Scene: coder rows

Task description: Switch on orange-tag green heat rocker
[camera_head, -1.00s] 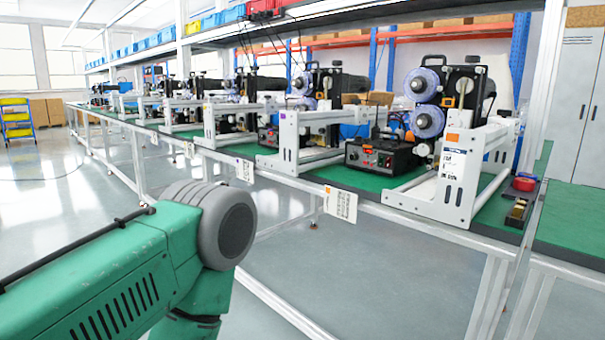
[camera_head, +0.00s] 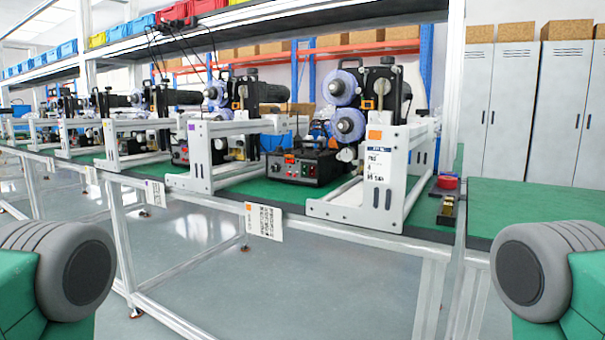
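The nearest coder machine, with blue-white film rolls and a white frame, carries an orange tag (camera_head: 375,135) on its frame. A black control box (camera_head: 305,167) sits on the green bench mat just left of that frame. Its front has small red and orange lit spots at the left and knobs; a green rocker cannot be made out at this size. A white card with an orange mark (camera_head: 263,221) hangs from the bench edge below the box. Only grey and green arm joints of mine show at the lower left and lower right; both grippers are out of view.
A row of similar coders runs left along the bench (camera_head: 290,192); the neighbouring machine has a purple tag (camera_head: 192,128). A red round item (camera_head: 448,182) and a small brass-coloured block (camera_head: 446,209) lie at the bench's right end. Open floor (camera_head: 250,290) lies in front.

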